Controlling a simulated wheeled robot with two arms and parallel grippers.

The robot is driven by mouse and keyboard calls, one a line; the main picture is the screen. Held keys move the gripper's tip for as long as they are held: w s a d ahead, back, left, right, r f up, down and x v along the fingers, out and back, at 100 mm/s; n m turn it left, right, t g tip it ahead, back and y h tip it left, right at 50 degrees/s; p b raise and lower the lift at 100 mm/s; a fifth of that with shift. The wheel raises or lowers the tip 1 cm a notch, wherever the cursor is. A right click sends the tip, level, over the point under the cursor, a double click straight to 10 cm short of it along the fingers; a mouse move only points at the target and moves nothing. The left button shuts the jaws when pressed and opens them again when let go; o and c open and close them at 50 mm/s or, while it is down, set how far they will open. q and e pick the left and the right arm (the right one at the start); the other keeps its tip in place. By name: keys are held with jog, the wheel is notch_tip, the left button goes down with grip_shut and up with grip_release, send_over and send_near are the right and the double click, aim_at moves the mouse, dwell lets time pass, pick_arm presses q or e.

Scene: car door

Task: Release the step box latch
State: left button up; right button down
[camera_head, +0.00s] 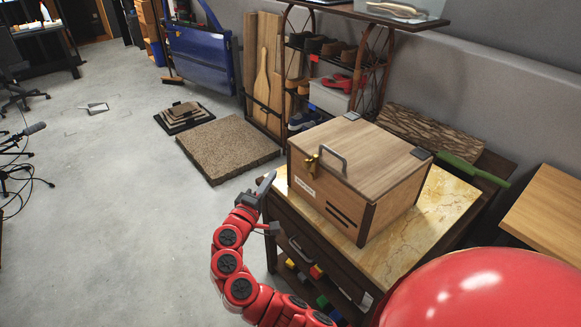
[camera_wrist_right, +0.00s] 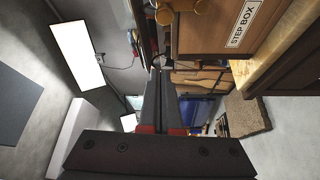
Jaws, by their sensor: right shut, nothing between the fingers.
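The step box (camera_head: 352,176) is a light wooden box with a closed lid, standing on a yellow stone-topped cabinet (camera_head: 437,215). A metal handle (camera_head: 330,158) is on the lid's front edge. A brass latch (camera_head: 312,166) sits at the front edge beside the handle. My right gripper (camera_head: 268,182) is left of the box front, apart from it, shut and empty. In the right wrist view my shut fingers (camera_wrist_right: 163,75) point ahead. The box's "STEP BOX" label (camera_wrist_right: 243,25) and brass latch parts (camera_wrist_right: 168,14) are at the top. My left gripper is not in view.
Cabinet drawers (camera_head: 302,252) with a metal handle are below the box. A shelf rack (camera_head: 330,85) stands beyond. The floor (camera_head: 110,190) at left is largely clear.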

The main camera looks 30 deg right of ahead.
aim_at(311, 169)
jog(key=f+p+x, duration=0.1)
jog(key=p+x, duration=0.1)
jog(key=x, duration=0.8)
jog(key=s, duration=0.2)
jog(key=s+d+p, duration=0.1)
jog(key=s, duration=0.1)
jog(key=shift+r+p, duration=0.15)
jog(key=shift+p, duration=0.15)
jog(key=shift+a, duration=0.1)
